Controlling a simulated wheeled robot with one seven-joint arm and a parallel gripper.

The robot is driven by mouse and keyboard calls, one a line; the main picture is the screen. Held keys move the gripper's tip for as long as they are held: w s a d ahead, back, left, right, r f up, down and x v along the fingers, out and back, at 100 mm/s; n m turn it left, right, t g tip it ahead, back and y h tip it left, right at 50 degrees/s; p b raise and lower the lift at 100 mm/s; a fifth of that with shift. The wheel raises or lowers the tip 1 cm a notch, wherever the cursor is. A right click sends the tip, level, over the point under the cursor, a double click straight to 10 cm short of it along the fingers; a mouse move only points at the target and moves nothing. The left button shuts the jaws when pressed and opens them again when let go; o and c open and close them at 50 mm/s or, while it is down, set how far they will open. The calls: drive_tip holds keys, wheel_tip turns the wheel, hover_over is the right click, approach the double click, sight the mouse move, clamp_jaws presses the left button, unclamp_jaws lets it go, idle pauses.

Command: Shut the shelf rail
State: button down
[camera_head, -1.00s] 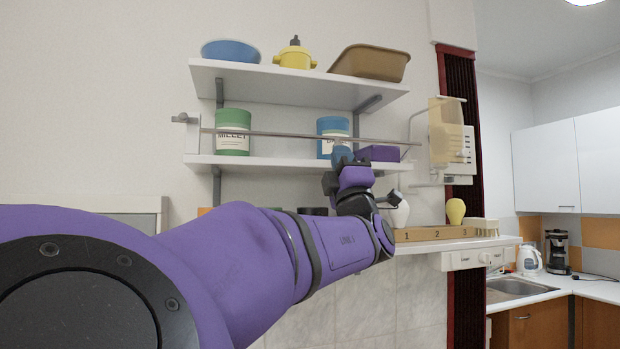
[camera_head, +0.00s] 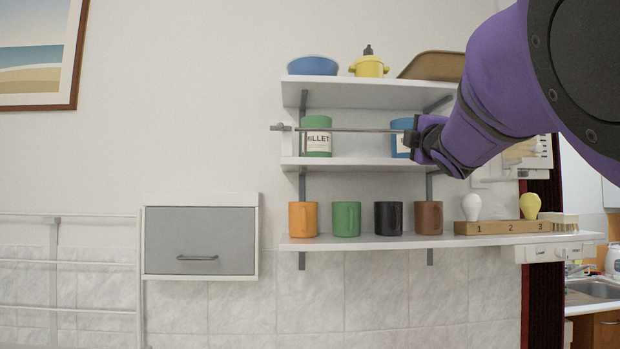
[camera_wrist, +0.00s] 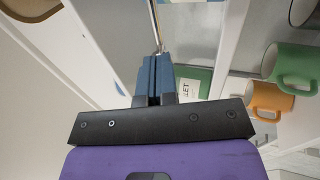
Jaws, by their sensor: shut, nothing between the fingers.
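The shelf rail (camera_head: 360,130) is a thin grey bar across the front of the middle shelf (camera_head: 355,162). It has a grey end piece (camera_head: 281,127) at its left, and its right part is hidden behind my arm. My gripper (camera_head: 410,138) is at the rail's right part, in front of the blue can (camera_head: 400,125). In the wrist view my blue fingers (camera_wrist: 155,56) are shut and empty, with their tips close to the thin rail (camera_wrist: 155,25). I cannot tell whether they touch it. A green millet can (camera_head: 316,137) stands behind the rail's left part.
The top shelf (camera_head: 365,93) holds a blue bowl (camera_head: 313,66), a yellow pot (camera_head: 369,66) and a brown tub (camera_head: 432,66). Several mugs stand on the lowest shelf (camera_head: 360,242). A grey-fronted cabinet (camera_head: 199,240) is at lower left; the wall above it is clear.

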drive_tip(key=shift+w+r+g, duration=0.4)
drive_tip(key=shift+r+g, duration=0.15)
drive_tip(key=shift+g, duration=0.15)
drive_tip(key=shift+w+r, duration=0.1)
drive_tip(key=shift+r, duration=0.05)
drive_tip(key=shift+w+r, duration=0.4)
drive_tip(key=shift+r, duration=0.15)
idle(0.3)
